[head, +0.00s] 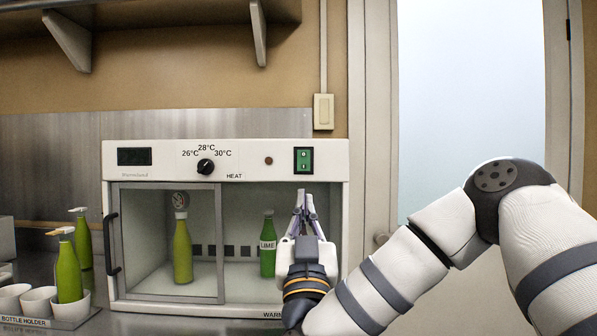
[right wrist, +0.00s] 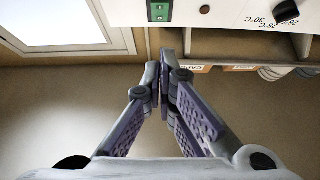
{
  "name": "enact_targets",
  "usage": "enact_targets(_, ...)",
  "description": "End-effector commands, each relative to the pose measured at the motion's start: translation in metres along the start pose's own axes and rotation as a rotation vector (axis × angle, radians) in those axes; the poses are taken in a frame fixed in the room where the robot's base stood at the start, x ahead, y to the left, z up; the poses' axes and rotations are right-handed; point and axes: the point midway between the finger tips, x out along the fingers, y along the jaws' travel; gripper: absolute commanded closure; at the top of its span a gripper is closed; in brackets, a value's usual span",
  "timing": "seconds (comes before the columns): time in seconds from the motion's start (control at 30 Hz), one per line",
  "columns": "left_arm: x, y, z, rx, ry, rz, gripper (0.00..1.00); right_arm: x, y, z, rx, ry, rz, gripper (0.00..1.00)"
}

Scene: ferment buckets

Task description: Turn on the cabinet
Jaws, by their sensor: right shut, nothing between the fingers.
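The white cabinet (head: 134,175) stands on the counter. Its front panel has a green rocker switch (head: 304,160) at the right, a dark display (head: 134,156), a small dim reddish lamp (head: 268,160) and a black temperature knob (head: 206,166). My right gripper (head: 304,196) is shut and empty, fingers pointing up, just below the switch in the head view. In the right wrist view the shut fingertips (right wrist: 168,62) appear apart from the switch (right wrist: 160,11), which lies beyond them at the top edge. My left gripper is out of view.
Inside the cabinet stand a green bottle (head: 182,250) and a LIME bottle (head: 267,245). Green pump bottles (head: 68,270) and a bottle holder (head: 45,322) with white cups are at the left. A shelf (head: 180,12) hangs above; a door (head: 470,120) is at the right.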

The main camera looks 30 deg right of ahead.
Motion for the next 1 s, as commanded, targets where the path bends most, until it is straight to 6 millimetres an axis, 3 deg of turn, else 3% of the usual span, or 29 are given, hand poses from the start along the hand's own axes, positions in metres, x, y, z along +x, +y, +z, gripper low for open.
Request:
enact_targets(0.33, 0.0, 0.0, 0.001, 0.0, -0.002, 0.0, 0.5, 0.002, 0.002, -0.002, -0.001, 0.008, 0.011, 1.0)
enact_targets(0.43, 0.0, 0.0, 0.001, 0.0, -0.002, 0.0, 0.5, 0.011, 0.003, -0.002, -0.001, 0.009, 0.013, 1.0)
enact_targets(0.87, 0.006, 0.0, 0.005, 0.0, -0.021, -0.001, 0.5, 0.101, 0.004, 0.0, -0.003, 0.006, 0.012, 1.0)
enact_targets(1.0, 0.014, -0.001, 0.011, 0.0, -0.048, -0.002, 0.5, 0.116, 0.003, 0.019, -0.005, 0.0, 0.009, 1.0)
